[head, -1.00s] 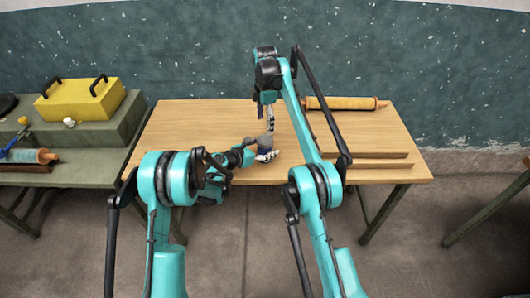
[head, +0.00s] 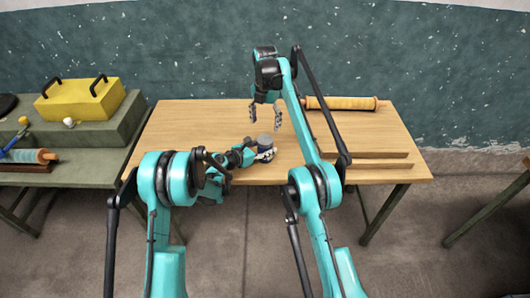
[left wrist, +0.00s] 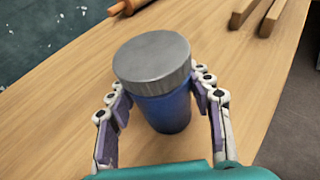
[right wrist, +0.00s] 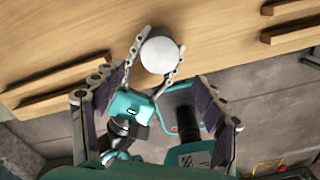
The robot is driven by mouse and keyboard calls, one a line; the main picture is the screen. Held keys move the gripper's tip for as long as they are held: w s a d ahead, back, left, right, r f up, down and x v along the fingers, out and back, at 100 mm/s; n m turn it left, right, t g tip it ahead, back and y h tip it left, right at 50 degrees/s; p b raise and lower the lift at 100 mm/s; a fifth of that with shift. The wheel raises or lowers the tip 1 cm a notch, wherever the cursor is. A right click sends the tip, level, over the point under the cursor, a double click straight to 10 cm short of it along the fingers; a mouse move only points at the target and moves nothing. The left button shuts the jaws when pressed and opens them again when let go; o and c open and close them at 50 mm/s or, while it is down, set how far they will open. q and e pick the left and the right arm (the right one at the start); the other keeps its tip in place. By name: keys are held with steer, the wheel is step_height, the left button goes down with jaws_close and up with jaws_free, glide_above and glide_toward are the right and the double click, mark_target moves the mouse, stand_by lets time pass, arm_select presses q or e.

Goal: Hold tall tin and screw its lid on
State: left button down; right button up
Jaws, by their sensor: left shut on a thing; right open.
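The tall tin (left wrist: 168,112) is blue and stands upright on the wooden table. A grey metal lid (left wrist: 152,62) sits on its top; I cannot tell how tightly. The lid also shows in the head view (head: 265,140) and from above as a pale disc in the right wrist view (right wrist: 160,54). My left gripper (head: 262,153) is shut around the tin's body below the lid, a finger on each side in the left wrist view. My right gripper (head: 265,117) is open and empty, above the lid with its fingers spread and apart from it.
A yellow rolling pin (head: 343,103) lies at the table's back right. Wooden strips (head: 370,158) lie on the right side. The table (head: 195,125) is bare to the left. A green side bench (head: 92,172) with a yellow box (head: 80,98) stands further left.

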mark_target(265, 139)
steer(key=shift+n, duration=0.7)
steer(key=shift+f, duration=4)
